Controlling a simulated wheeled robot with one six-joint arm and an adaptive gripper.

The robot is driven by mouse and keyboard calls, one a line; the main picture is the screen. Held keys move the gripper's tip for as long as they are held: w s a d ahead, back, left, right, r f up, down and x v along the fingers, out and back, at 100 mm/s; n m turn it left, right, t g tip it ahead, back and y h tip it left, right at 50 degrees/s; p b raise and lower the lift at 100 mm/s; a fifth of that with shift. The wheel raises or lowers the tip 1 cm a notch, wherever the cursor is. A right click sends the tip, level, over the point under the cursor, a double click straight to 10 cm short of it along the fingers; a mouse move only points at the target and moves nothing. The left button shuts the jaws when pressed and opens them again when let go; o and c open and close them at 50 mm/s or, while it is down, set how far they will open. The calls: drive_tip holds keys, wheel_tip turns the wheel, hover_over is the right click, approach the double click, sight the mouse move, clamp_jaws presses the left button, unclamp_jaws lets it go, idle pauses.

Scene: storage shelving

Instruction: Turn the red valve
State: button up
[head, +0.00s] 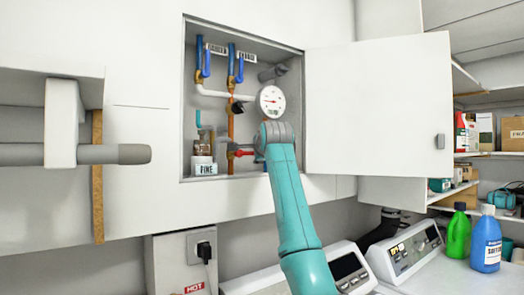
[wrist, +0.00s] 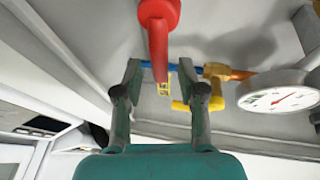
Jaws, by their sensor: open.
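The red valve (head: 243,153) sits low in the open wall cabinet, on the copper pipe, just left of my teal arm's end. In the wrist view the red valve handle (wrist: 158,35) hangs down from the top edge, its narrow end between the lines of my two fingers. My gripper (wrist: 160,72) is open, one finger on either side of the handle's lower end. I see no clear contact. In the head view my gripper is small and partly hidden by my own wrist.
The cabinet holds blue-handled valves (head: 235,65), a pressure gauge (head: 270,100) and a box marked FINE (head: 203,166). The open cabinet door (head: 380,105) stands to the right of my arm. Green (head: 458,230) and blue (head: 486,240) bottles stand on the surface at lower right.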

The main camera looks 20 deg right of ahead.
drive_tip(key=d+v, duration=0.1)
drive_tip(key=v, duration=0.9)
drive_tip(key=shift+s+a, duration=0.35)
drive_tip(key=shift+a, duration=0.15)
